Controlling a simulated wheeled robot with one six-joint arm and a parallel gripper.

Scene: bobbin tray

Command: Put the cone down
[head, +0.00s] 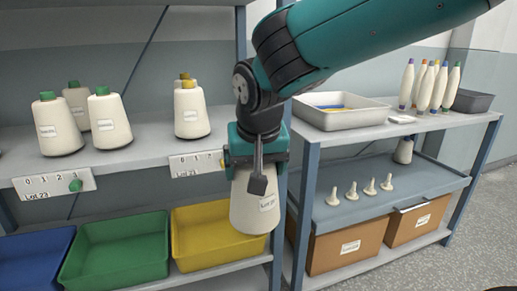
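My gripper (257,180) points down in front of the gap between the two shelf units. It is shut on a white yarn cone (252,212) at its top. The cone hangs upright, wide end down, with a label on its right side. Its tip is hidden by the gripper, and only one dark finger shows clearly. The cone hangs in front of the left unit's right post, beside the yellow bin (205,240) and apart from the shelf surface.
The left shelf (150,152) bears several labelled cones with green or yellow tips; its right end looks bare. Green (112,262) and blue bins stand below. The right unit holds a pale tray (340,117), slim bobbins, a lower shelf (390,190) with small pegs, and brown boxes (345,246).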

